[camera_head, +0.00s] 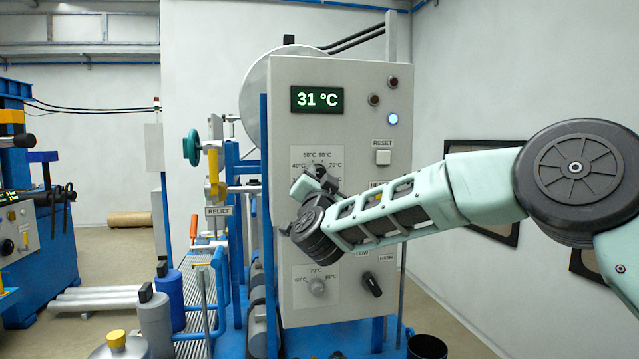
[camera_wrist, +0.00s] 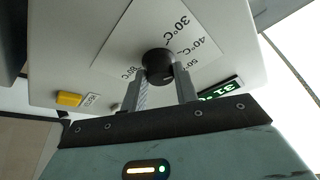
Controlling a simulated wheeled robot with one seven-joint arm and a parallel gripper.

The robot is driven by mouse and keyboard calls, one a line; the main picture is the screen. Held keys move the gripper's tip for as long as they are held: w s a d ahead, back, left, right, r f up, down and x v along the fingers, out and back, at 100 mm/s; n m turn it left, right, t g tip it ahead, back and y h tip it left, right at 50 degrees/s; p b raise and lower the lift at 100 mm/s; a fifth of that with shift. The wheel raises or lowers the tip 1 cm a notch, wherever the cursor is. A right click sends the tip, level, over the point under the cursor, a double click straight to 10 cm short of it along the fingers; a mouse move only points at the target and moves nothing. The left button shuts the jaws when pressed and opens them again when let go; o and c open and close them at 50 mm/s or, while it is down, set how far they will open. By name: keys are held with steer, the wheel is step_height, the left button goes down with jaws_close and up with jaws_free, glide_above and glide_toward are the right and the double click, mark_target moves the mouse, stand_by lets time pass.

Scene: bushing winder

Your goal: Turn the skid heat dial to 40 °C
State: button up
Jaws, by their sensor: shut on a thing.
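The upper dial's black knob (camera_wrist: 158,63) shows in the wrist view, between the two fingers of my gripper (camera_wrist: 160,88). My gripper is shut on this knob. The scale plate (camera_wrist: 135,35) around it carries 30, 40 and 50 °C marks, with another mark partly covered. Where the knob's pointer stands cannot be made out. The green display (camera_head: 317,99) on the grey panel (camera_head: 350,78) reads 31 °C.
Below my gripper are a smaller dial (camera_head: 317,287) and a black selector switch (camera_head: 372,284). A white reset button (camera_head: 383,157) and a lit lamp (camera_head: 393,118) are at the right.

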steer(key=o, duration=1)
steer(key=shift+c, duration=0.2)
steer(key=b+v, duration=0.5)
steer(key=v, duration=1.2)
steer(key=shift+s, duration=0.2)
